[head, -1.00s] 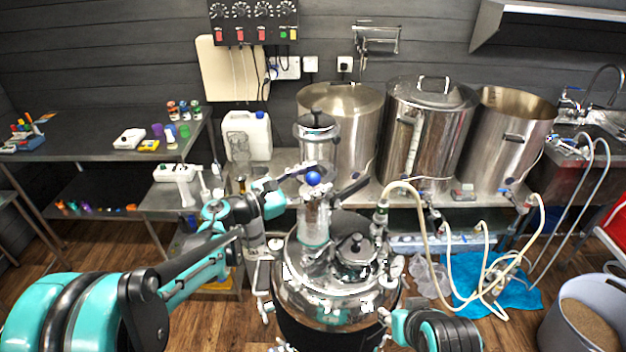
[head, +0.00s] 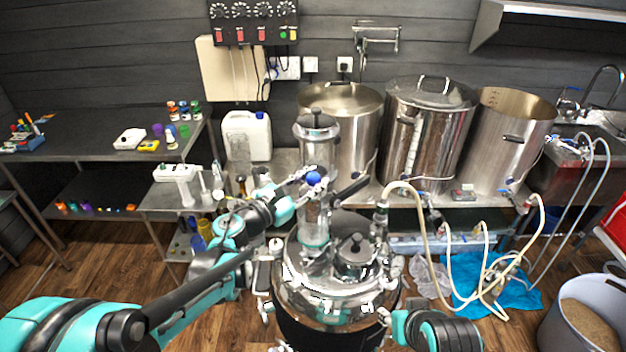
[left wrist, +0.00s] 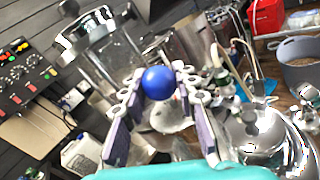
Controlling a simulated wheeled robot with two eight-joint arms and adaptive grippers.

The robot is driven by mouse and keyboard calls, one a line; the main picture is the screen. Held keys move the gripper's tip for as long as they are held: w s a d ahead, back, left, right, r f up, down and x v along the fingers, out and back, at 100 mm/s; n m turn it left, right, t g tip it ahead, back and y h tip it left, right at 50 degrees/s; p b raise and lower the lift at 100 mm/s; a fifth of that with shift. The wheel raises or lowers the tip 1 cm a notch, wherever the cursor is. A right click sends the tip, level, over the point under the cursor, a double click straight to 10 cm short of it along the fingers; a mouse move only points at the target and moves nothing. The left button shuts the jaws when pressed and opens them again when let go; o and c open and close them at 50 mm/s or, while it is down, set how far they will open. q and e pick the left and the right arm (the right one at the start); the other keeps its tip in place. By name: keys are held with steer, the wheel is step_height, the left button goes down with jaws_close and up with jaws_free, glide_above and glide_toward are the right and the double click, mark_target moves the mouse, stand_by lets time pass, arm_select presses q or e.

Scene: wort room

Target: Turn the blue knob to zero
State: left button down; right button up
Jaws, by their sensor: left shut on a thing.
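The blue knob (head: 313,179) is a round ball on the front of an upright glass and steel column (head: 316,135) above the steel vessel (head: 330,285). My left gripper (head: 308,177) reaches it from the left and is shut on it. In the left wrist view the blue knob (left wrist: 158,83) sits between the two fingers of the left gripper (left wrist: 158,88). The knob's scale or zero mark cannot be made out. Part of my right arm shows at the bottom right of the vessel, but its gripper's fingers cannot be made out.
Large steel pots (head: 430,135) stand on the bench behind the column. A black handle (head: 352,188) sticks out close to the right of the knob. A cream hose (head: 422,235) hangs farther right. A white canister (head: 246,137) stands behind my left arm.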

arm_select(q)
steer(key=n+t+y, duration=0.1)
steer(key=n+y, duration=0.1)
steer(key=n+t+y, duration=0.1)
steer(key=y, duration=0.1)
steer(key=n+t+y, duration=0.2)
steer(key=y, duration=0.1)
steer(key=shift+d+n, duration=0.25)
steer(key=shift+n, duration=0.05)
steer(key=n+y, duration=0.2)
steer(key=y, duration=0.1)
steer(key=n+y+b, duration=0.1)
steer(key=n+y, duration=0.1)
steer(key=y, duration=0.2)
steer(key=shift+t, duration=0.4)
steer(key=n+g+y, duration=0.1)
steer(key=n+y, duration=0.1)
steer(key=y, duration=0.1)
steer(key=n+g+y, duration=0.1)
steer(key=n+y, duration=0.2)
steer(key=y, duration=0.1)
steer(key=shift+b, duration=0.3)
steer(key=n+g+y, duration=0.4)
steer(key=y, duration=0.1)
steer(key=shift+a, duration=0.15)
steer(key=shift+n+g+y, duration=0.3)
steer(key=shift+n+g, duration=0.1)
steer(key=shift+g, duration=0.2)
